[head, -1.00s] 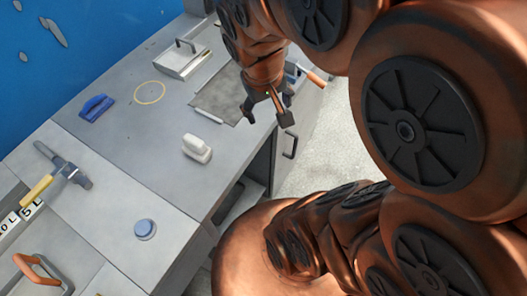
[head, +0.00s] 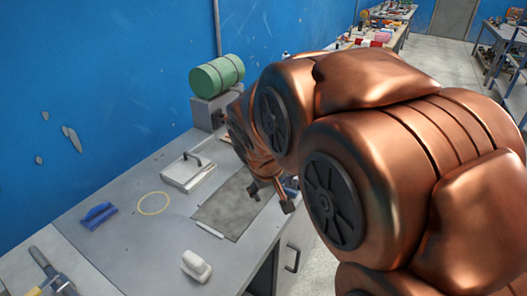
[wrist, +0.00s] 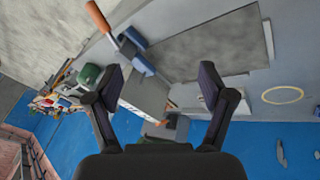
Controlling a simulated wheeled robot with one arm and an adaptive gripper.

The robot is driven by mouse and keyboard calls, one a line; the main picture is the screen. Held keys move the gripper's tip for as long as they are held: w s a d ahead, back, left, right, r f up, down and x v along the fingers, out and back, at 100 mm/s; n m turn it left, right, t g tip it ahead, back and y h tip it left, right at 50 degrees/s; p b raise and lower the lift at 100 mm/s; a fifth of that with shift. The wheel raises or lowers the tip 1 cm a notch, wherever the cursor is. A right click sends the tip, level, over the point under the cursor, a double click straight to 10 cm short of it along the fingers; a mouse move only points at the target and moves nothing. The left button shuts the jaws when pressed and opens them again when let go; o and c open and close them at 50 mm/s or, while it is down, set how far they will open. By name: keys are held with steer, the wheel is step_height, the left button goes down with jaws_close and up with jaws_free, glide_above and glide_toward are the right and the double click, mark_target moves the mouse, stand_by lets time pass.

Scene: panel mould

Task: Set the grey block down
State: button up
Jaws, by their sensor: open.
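My gripper (head: 270,197) is open and empty above the right edge of a dark grey flat panel (head: 232,205). In the wrist view both fingers (wrist: 160,82) are spread with nothing between them. I cannot tell for sure which thing is the grey block. A light grey-white block (head: 196,265) with a rounded top sits on the bench near its front edge. A flat pale grey box with a handle (head: 183,178) lies behind the panel. The panel also shows in the wrist view (wrist: 210,55).
A yellow ring (head: 153,203) and a blue tool (head: 98,215) lie on the grey bench (head: 135,245) to the left. An orange-handled tool (wrist: 99,17) lies near the panel. Bench around the ring is clear.

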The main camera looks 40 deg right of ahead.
steer(key=w+d+r+n+t+h+p, duration=0.1)
steer(key=w+d+r+t, duration=0.3)
steer(key=w+d, duration=0.6)
steer(key=w+d+r+n+t+h+p, duration=0.1)
steer(key=w+d+r+t, duration=0.3)
steer(key=w+d, duration=0.65)
step_height(320, 180, down, 3)
steer(key=w+d+n+t+y, duration=0.2)
steer(key=w+n+y, duration=0.1)
steer(key=y, duration=0.1)
steer(key=s+f+y, duration=0.1)
steer(key=f+y, duration=0.1)
steer(key=s+a+f+n+y+p, duration=0.1)
steer(key=s+f+y, duration=0.1)
steer(key=s+a+f+y, duration=0.1)
steer(key=s+f+y, duration=0.1)
steer(key=shift+s+a+f+n+y, duration=0.2)
steer(key=shift+n+y, duration=0.2)
steer(key=shift+a+f, duration=0.1)
steer(key=shift+w+a+y+p, duration=0.15)
steer(key=shift+w+y+p, duration=0.05)
steer(key=shift+y+p, duration=0.15)
steer(key=shift+p+x, duration=0.4)
steer(key=shift+x, duration=0.95)
steer(key=shift+f+p+x, duration=0.2)
steer(key=shift+p+x, duration=0.5)
steer(key=shift+x, duration=1.5)
